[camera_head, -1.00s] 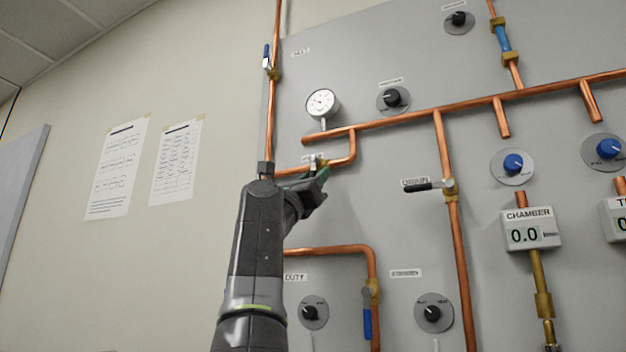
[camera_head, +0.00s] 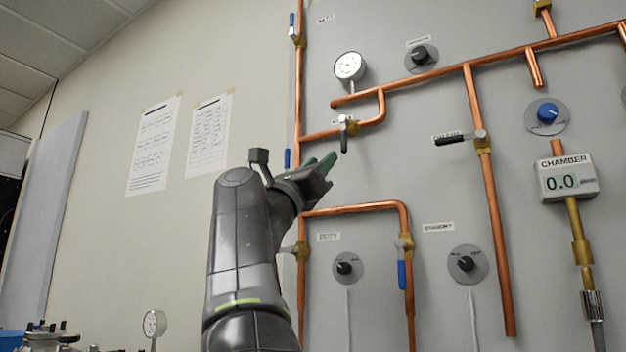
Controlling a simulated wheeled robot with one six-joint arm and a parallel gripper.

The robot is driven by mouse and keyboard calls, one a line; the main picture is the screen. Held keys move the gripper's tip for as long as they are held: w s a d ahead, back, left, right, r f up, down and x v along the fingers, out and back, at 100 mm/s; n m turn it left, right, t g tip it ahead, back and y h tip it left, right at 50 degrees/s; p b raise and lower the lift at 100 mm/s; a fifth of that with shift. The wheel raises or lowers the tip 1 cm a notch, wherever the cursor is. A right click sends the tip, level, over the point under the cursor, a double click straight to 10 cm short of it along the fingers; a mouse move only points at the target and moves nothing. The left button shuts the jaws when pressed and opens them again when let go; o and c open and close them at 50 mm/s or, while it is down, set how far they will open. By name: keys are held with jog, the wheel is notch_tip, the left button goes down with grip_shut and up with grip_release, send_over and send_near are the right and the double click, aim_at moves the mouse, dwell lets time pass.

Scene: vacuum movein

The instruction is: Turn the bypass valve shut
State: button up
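A small valve (camera_head: 345,125) with a dark lever sits on the short horizontal copper pipe below the round gauge. Its lever hangs down, across the pipe. I cannot read a label that names it as the bypass valve. My gripper (camera_head: 328,163) is below and slightly left of this lever, apart from it. Its green-tipped fingers look spread, with nothing between them.
Another black-lever valve (camera_head: 482,140) is on the vertical pipe to the right, its lever pointing left. A blue-lever valve (camera_head: 403,245) is lower down. The gauge (camera_head: 350,66), knobs and chamber display (camera_head: 567,178) stand out from the grey panel.

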aim_at(343, 139)
jog(key=shift+v, duration=0.95)
jog(key=shift+r, duration=0.1)
jog(key=p+x, duration=0.4)
jog(key=x, duration=0.9)
jog(key=shift+w+d+r+p, duration=0.15)
jog(key=shift+w+d+p, duration=0.1)
jog(key=shift+p, duration=0.05)
